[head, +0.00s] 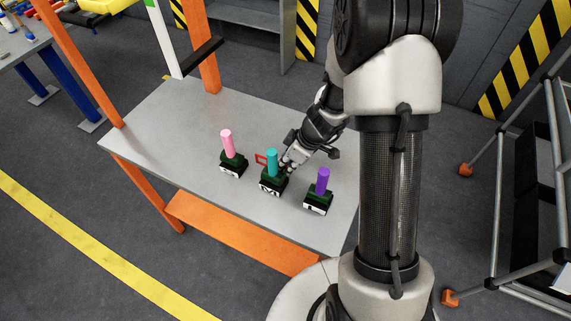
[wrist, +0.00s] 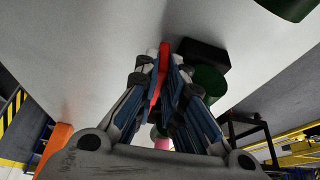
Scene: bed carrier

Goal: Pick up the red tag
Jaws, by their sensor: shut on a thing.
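The red tag (head: 261,159) shows in the head view as a small red outline just left of my gripper (head: 284,165), behind the teal peg's stand. In the wrist view the red tag (wrist: 159,78) stands on edge as a narrow red strip between the two fingers of my gripper (wrist: 161,66). The fingers are shut on it. Its lower part is hidden between the fingers. The tag is close to the grey table top (head: 160,125); I cannot tell whether it touches it.
Three dark stands with white labels hold a pink peg (head: 227,141), a teal peg (head: 271,162) and a purple peg (head: 322,181). The teal peg's stand is right by my gripper. Orange posts (head: 72,62) rise at the table's left and back. The table's left part is clear.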

